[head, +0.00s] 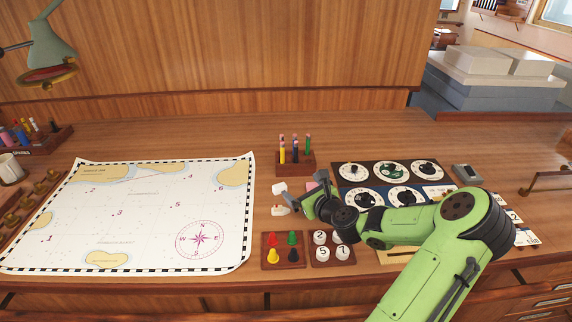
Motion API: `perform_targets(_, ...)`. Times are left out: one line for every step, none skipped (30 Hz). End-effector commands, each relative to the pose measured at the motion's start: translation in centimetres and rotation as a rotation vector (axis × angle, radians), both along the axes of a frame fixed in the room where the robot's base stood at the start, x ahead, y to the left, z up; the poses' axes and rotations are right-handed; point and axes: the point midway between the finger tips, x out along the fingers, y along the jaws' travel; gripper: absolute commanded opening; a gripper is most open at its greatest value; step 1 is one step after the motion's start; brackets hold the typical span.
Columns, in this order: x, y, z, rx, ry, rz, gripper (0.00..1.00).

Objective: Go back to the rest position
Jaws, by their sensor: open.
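My green arm reaches in from the lower right over the wooden desk (240,136). My gripper (308,202) is at the middle of the desk, above the area between the pencil block and the peg trays. It is open, and I see nothing held in it. A white piece (279,188) and a white-and-red piece (281,210) lie just left of it. A pink item (311,186) shows close behind it; whether they touch I cannot tell. My arm hides part of the dial panel and the desk on the right.
A chart (130,215) covers the left. A peg tray (284,264) and a numbered-disc tray (343,255) sit at the front edge. A pencil block (296,168) stands behind, a dial panel (340,176) right, a lamp (50,50) upper left. The back strip of desk is clear.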

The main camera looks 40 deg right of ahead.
Motion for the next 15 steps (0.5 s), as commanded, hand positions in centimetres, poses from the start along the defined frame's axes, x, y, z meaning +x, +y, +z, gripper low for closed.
perform_targets(-1.2,-2.2,-0.3,0.076,-0.07,-0.089,1.0)
perform_targets(-1.8,-3.1,-0.1,0.11,-0.105,-0.129,1.0)
perform_targets(-2.3,-4.0,0.1,0.141,-0.139,-0.167,1.0)
perform_targets(-2.5,-4.4,0.1,0.156,-0.154,-0.185,1.0)
perform_targets(-2.6,-4.7,0.2,0.164,-0.164,-0.196,1.0)
perform_targets(-2.4,-4.9,0.2,0.169,-0.169,-0.201,1.0)
perform_targets(-2.0,-5.1,0.1,0.167,-0.169,-0.199,1.0)
perform_targets(-1.5,-5.3,0.0,0.166,-0.167,-0.198,1.0)
perform_targets(-0.7,-5.6,-0.1,0.166,-0.168,-0.196,1.0)
perform_targets(0.0,-5.8,-0.3,0.166,-0.166,-0.196,1.0)
perform_targets(0.7,-6.1,-0.4,0.165,-0.166,-0.195,1.0)
perform_targets(1.6,-6.6,-0.7,0.164,-0.166,-0.195,1.0)
perform_targets(2.2,-6.9,-0.8,0.166,-0.166,-0.197,1.0)
perform_targets(2.9,-7.2,-1.0,0.164,-0.164,-0.196,1.0)
perform_targets(3.7,-7.6,-1.2,0.164,-0.165,-0.195,1.0)
